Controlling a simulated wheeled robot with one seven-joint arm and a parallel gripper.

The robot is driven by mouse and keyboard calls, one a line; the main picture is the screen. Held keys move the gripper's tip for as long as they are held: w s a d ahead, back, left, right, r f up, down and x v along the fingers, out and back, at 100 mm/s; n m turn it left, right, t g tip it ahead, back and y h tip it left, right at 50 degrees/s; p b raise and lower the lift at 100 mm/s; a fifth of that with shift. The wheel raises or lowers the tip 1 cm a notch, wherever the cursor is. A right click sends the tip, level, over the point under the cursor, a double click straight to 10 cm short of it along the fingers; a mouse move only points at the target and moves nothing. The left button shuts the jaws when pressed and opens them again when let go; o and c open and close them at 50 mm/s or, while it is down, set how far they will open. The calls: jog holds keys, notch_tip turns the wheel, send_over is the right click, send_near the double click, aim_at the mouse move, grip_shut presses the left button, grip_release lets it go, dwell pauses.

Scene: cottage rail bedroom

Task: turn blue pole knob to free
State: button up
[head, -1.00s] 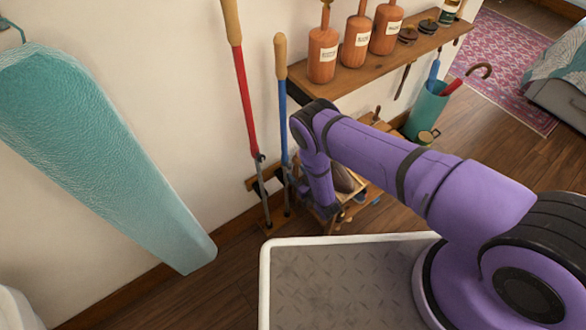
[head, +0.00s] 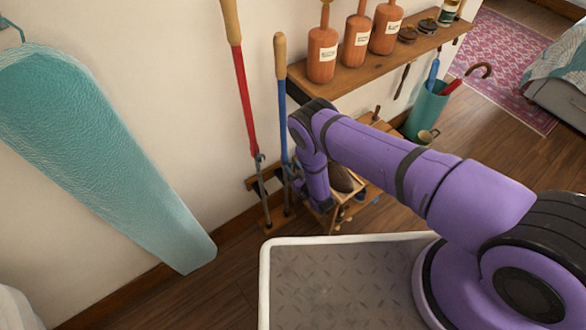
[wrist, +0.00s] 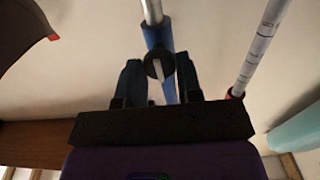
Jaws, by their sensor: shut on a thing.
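The blue pole (head: 283,118) with a tan handle stands upright against the wall. In the wrist view its blue tube (wrist: 168,88) meets a thinner silver tube (wrist: 152,10). A dark round knob (wrist: 158,66) with a pale line across its face sits at that joint. The line lies nearly along the pole, slightly tilted. My gripper (wrist: 160,76) has one finger on each side of the knob and is shut on it. In the head view my wrist hides most of the gripper and the knob.
A red pole (head: 246,100) stands just left of the blue one. A teal ironing board (head: 110,150) leans at the left. A wooden shelf (head: 350,75) with orange bottles juts out above my arm. A small wooden stand (head: 345,208) is beside my wrist.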

jog(key=shift+n, duration=0.3)
jog(key=n, duration=0.9)
jog(key=shift+a, duration=0.15)
jog(key=n, duration=0.4)
jog(key=shift+s+f, duration=0.1)
jog(key=shift+n, duration=2.1)
jog(key=o, duration=0.9)
